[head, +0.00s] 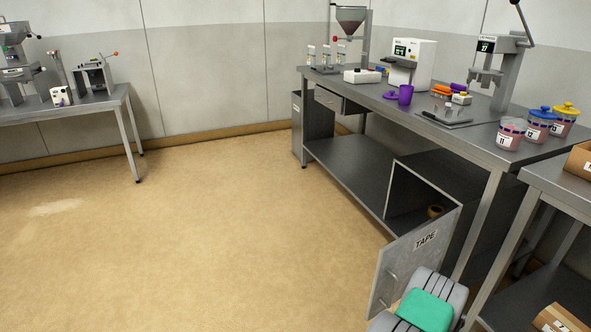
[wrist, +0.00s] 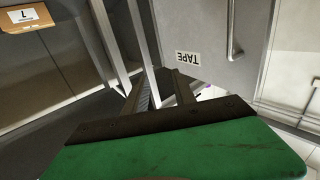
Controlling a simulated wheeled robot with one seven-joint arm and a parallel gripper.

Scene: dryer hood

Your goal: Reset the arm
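In the wrist view my gripper (wrist: 158,86) shows as two dark fingers beyond a black bar and a green body. The fingers stand apart with nothing seen between them, so it looks open and empty. In the head view a grey and green part of my arm (head: 425,309) shows at the bottom right, in front of the open cabinet door (head: 415,262) labelled TAPE. The fingers cannot be made out there. The same door (wrist: 205,35) fills the upper middle of the wrist view, beyond the fingers. Any contact with it cannot be told.
The open cabinet (head: 408,197) under the long workbench (head: 345,86) holds a tape roll (head: 435,211). Another metal table (head: 560,184) with a cardboard box stands close at the right. The tan floor (head: 200,240) at left and centre is clear.

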